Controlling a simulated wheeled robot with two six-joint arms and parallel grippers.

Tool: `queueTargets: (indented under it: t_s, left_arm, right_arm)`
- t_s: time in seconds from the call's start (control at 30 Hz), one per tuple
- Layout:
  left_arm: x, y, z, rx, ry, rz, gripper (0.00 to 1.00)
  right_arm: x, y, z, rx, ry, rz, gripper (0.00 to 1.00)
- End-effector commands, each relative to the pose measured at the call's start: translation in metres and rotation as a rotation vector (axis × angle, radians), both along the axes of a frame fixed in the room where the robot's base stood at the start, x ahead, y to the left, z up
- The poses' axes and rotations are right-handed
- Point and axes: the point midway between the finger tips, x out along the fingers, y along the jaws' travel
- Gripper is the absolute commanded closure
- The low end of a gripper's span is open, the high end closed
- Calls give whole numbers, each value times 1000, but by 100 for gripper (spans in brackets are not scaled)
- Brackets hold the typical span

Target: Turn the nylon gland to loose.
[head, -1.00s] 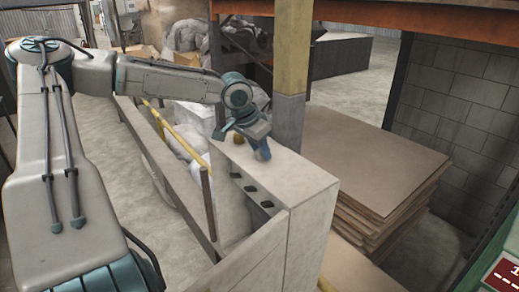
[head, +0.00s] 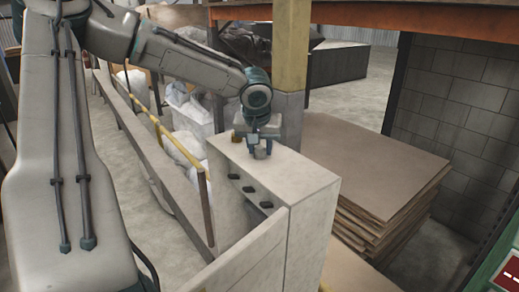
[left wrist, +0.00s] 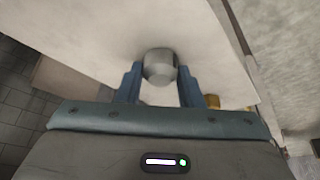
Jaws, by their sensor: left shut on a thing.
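The nylon gland (left wrist: 159,68) is a short grey faceted cylinder on the pale top of a box-shaped cabinet. My left gripper (left wrist: 158,84) has its two blue fingers on either side of it, closed on it. In the head view my left gripper (head: 257,150) points down at the far end of the cabinet's top, and the gland (head: 261,152) shows small and partly hidden between the fingers. My right gripper is not in view.
A brass-coloured fitting (left wrist: 213,101) stands close beside the right finger. The pale cabinet (head: 311,232) has dark fittings (head: 248,189) on its left side. A post (head: 290,70) rises just behind my gripper. Stacked boards (head: 375,170) lie to the right.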

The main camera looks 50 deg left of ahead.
Motion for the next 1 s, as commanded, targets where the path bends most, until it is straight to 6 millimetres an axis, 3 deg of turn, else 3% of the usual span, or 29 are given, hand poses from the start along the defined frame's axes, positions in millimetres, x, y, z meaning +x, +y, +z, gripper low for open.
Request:
queueTargets:
  t_s: [0.57, 0.6, 0.7, 1.0]
  left_arm:
    - [1, 0, 1, 0, -1, 33, 89]
    - [1, 0, 1, 0, -1, 33, 61]
    - [0, 0, 1, 0, -1, 33, 45]
    - [0, 0, 2, 1, -1, 31, 45]
  right_arm:
    - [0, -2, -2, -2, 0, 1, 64]
    - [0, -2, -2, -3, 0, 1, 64]
    - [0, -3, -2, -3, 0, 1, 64]
    - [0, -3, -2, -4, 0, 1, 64]
